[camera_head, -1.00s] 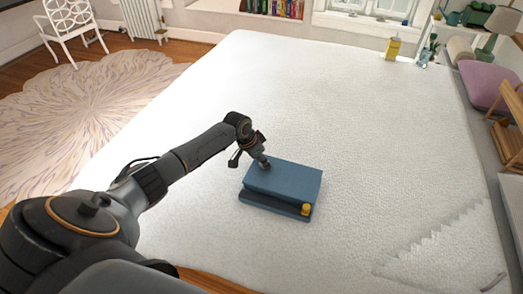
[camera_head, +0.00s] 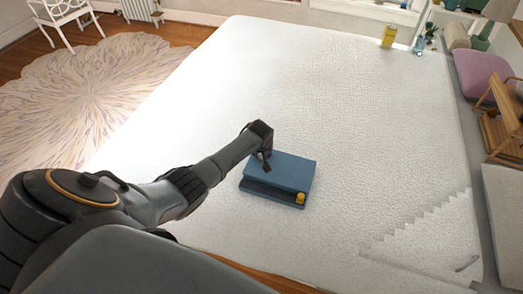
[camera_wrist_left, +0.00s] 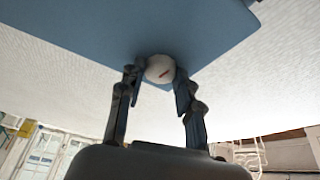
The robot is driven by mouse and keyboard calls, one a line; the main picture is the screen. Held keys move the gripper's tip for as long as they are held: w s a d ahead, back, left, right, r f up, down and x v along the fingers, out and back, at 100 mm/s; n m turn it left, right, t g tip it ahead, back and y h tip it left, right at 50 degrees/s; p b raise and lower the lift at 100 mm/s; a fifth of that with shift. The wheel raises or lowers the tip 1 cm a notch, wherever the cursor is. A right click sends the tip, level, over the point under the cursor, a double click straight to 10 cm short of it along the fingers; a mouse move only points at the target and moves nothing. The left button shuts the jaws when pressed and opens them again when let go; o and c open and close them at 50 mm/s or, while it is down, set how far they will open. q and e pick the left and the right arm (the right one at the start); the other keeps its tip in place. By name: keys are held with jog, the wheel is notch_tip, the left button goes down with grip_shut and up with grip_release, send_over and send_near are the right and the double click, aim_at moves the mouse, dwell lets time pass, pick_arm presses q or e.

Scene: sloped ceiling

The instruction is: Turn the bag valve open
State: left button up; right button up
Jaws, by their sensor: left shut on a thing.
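The blue bag (camera_head: 290,172) lies on the white bed, with a yellow knob (camera_head: 300,198) at its near right corner. In the left wrist view the blue bag (camera_wrist_left: 110,25) fills the top. My left gripper (camera_wrist_left: 160,75) is shut on the valve, one finger on each side. In the head view my left gripper (camera_head: 266,166) is at the bag's far left corner, and the valve is hidden there. My right gripper is not in view.
The bed (camera_head: 300,90) is clear around the bag. A yellow bottle (camera_head: 389,36) stands at the bed's far right. A purple cushion (camera_head: 480,73) and a wooden rack (camera_head: 500,125) are beyond its right side. A white chair (camera_head: 62,15) stands far left.

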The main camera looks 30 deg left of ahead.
pick_arm(q)
jog(key=shift+d+n, duration=0.1)
jog(key=shift+n, duration=0.5)
jog(key=o, duration=1.1)
jog(key=shift+o, duration=0.2)
jog(key=shift+y, duration=0.3)
jog(key=v, duration=1.2)
jog(key=shift+w, duration=0.25)
